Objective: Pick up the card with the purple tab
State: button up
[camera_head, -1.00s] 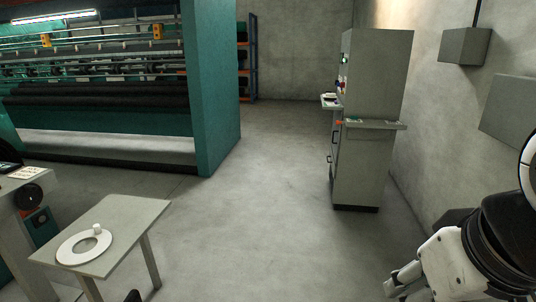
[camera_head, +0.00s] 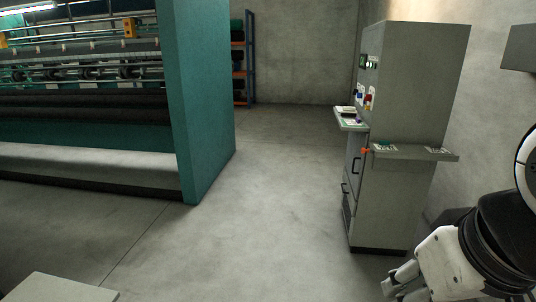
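I cannot make out a card with a purple tab at this distance. Small flat items, possibly cards, lie on the narrow front shelf (camera_head: 412,153) of the grey control cabinet (camera_head: 425,100): a greenish one (camera_head: 385,147) at the left and a pale one (camera_head: 437,150) at the right. A side shelf (camera_head: 352,127) on the cabinet also bears small items too small to tell apart. My gripper (camera_head: 398,283) is at the lower right, low in front of the cabinet and apart from it. Its fingers are partly cut off, and whether they are open does not show.
A large green textile machine (camera_head: 190,110) fills the left. A pale table corner (camera_head: 60,288) shows at the lower left. A storage rack (camera_head: 243,60) stands at the back. The concrete floor between machine and cabinet is clear. A grey wall box (camera_head: 520,48) hangs at the right.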

aim_at(356, 122)
jog(key=i, duration=1.85)
jog(key=i+z, duration=0.15)
jog(key=i, duration=0.35)
jog(key=i+j+z, duration=0.15)
jog(key=i, duration=0.35)
jog(key=i+j+z, duration=0.15)
jog(key=i, duration=0.35)
jog(key=i+j+z, duration=0.2)
jog(key=i+z, duration=0.15)
jog(key=i+j+z, duration=0.75)
